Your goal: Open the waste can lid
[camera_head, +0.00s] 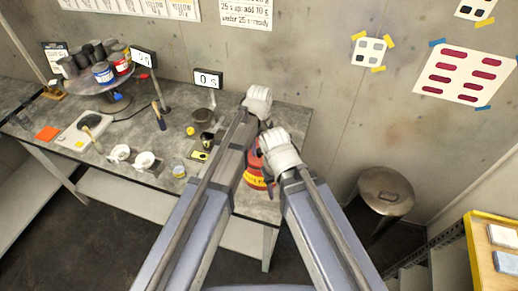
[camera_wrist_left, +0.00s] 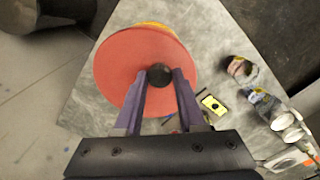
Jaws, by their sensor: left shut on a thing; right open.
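The red waste can (camera_head: 254,182) with a yellow band stands near the right end of the grey bench, partly hidden behind my arms. In the left wrist view its round red lid (camera_wrist_left: 125,72) has a black knob (camera_wrist_left: 160,76) in the middle. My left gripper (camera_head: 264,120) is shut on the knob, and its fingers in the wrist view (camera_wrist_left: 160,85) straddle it. A yellow edge shows past the lid's far side; I cannot tell whether the lid is raised. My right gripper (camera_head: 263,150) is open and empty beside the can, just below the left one.
A dark cup (camera_head: 203,116), a yellow device (camera_head: 199,156), white cups (camera_head: 145,160) and a scale (camera_head: 84,131) are on the bench left of my arms. A round metal-topped stool or bin (camera_head: 386,190) stands on the floor to the right. A yellow-framed board (camera_head: 482,262) is at lower right.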

